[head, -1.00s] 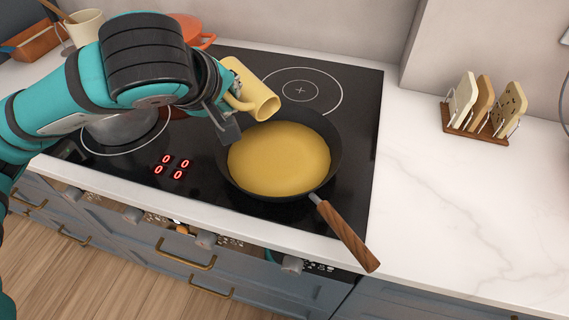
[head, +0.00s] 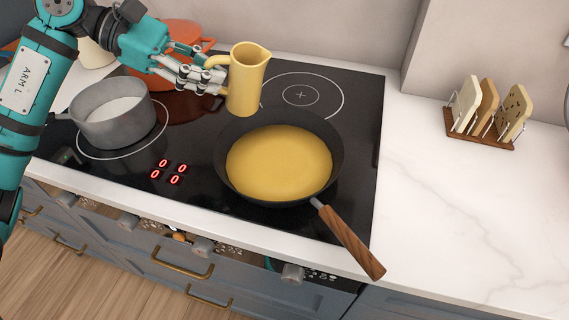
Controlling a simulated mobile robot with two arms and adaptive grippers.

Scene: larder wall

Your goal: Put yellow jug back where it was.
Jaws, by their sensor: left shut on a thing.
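The yellow jug (head: 248,80) is upright in the head view, held above the back of the black hob, behind the frying pan. My left gripper (head: 218,76) comes in from the left and is shut on the jug at its handle side. The jug's inside is hidden. My right gripper is not in view.
A frying pan (head: 230,190) with a yellow layer sits on the hob (head: 357,110), its wooden handle past the front edge. A grey saucepan (head: 117,128) stands left, an orange pot (head: 185,32) behind. The right worktop (head: 470,210) is clear before the board rack (head: 478,134).

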